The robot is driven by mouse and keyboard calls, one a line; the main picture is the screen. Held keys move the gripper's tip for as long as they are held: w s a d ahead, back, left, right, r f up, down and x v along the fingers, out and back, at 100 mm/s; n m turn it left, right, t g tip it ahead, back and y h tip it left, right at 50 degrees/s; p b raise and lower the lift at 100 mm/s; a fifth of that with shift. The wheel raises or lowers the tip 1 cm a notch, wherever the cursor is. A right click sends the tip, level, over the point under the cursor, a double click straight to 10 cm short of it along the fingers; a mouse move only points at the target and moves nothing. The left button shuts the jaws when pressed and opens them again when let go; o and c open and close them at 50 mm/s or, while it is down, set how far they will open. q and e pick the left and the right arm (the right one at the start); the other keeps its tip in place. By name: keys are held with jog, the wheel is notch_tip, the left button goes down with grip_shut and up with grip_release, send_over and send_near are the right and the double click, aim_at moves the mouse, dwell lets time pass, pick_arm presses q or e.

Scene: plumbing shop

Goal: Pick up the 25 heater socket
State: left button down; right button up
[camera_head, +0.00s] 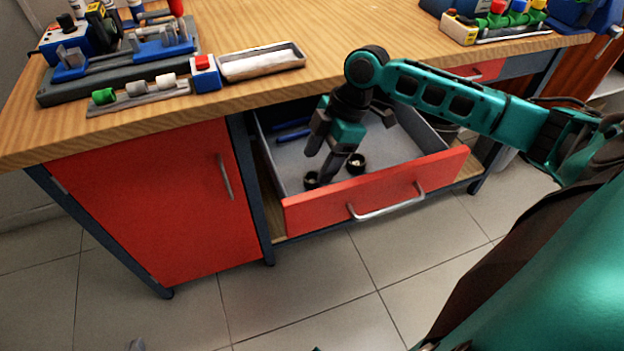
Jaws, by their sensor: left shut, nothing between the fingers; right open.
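Two small dark round sockets lie in the open drawer: one socket (311,180) near the drawer's left front, and another socket (357,163) to its right. I cannot read sizes, so I cannot tell which is the 25 heater socket. My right gripper (319,167) reaches down into the drawer with its fingers apart, its tips close to the left socket and partly in front of it. I cannot tell whether they touch. Only a small grey tip of my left gripper (137,344) shows at the bottom edge, far from the drawer.
The red-fronted drawer (390,192) is pulled out below the wooden worktop (250,24); blue rods (292,135) lie at its back left. A red cabinet door (150,205) is shut on the left. A metal tray (262,62) and fittings stand on top. The tiled floor in front is clear.

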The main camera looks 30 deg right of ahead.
aim_at(312, 177)
jog(key=x, duration=0.4)
jog(key=shift+b, duration=0.3)
jog(key=shift+c, duration=0.3)
jog(key=shift+d, duration=0.1)
jog(key=c, duration=1.1)
jog(key=shift+o, duration=0.2)
